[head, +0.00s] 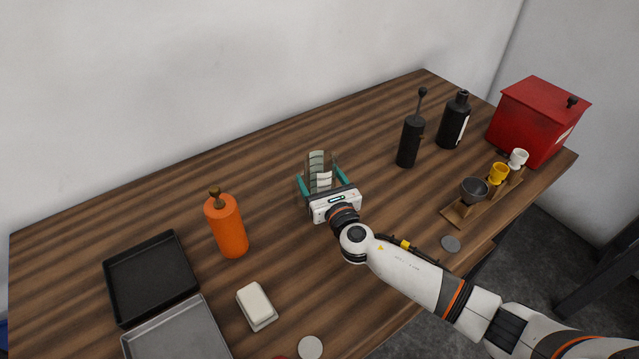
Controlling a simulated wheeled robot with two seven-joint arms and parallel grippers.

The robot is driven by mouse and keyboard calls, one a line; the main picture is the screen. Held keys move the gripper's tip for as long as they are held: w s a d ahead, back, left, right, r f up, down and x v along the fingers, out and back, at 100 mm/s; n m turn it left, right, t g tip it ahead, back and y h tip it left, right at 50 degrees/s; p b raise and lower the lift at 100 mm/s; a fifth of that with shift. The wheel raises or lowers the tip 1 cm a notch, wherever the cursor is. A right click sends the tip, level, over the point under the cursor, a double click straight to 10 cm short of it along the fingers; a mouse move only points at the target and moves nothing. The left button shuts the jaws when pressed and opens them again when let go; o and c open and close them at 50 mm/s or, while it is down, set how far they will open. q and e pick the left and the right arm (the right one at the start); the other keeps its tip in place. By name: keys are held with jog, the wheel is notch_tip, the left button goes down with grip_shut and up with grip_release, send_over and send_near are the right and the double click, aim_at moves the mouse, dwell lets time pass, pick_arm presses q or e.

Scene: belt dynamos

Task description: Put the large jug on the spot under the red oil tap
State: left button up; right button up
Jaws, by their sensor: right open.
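A clear container with pale stacked bands (316,158), which looks like the large jug, stands at the middle of the wooden table. My right gripper (324,182) is open, its teal fingers on either side of the container's near part. I cannot tell whether they touch it. The gripper hides the container's lower front. A pale round disc (310,347) lies beside that sliver. A grey disc (451,243) lies near the table's right front edge. My left gripper is not in view.
An orange bottle (227,228), black tray (150,278), grey tray (178,335) and white block (256,305) are left. Two black bottles (410,143) (454,122), a rack (462,212) of small cups and a red box (532,118) are right. The table's back middle is clear.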

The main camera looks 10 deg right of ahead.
jog(key=c, duration=1)
